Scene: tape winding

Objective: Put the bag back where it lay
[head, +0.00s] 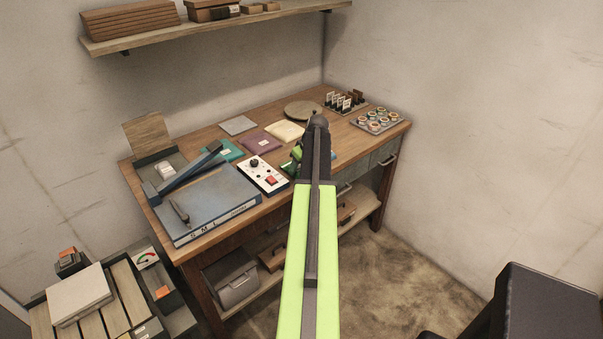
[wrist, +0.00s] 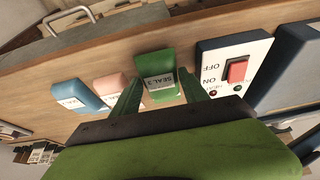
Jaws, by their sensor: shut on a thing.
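My gripper (wrist: 158,92) is low at the desk's front edge in the wrist view. Its two green fingers are shut on a green block (wrist: 155,66) with a white label that reads SEAL. Whether the block touches the desk I cannot tell. In the head view my arm hides most of the gripper. Three flat bags lie on the desk (head: 196,158): a teal bag (head: 226,151), a purple bag (head: 260,143) and a cream bag (head: 286,131). None of them is in my gripper.
A pink block (wrist: 112,88) and a blue block (wrist: 76,96) stand beside the green one. A white switch box (head: 262,175) with a red switch is close on the other side. A grey square (head: 237,125) lies behind the bags. A blue sealer (head: 208,200) fills the desk's left.

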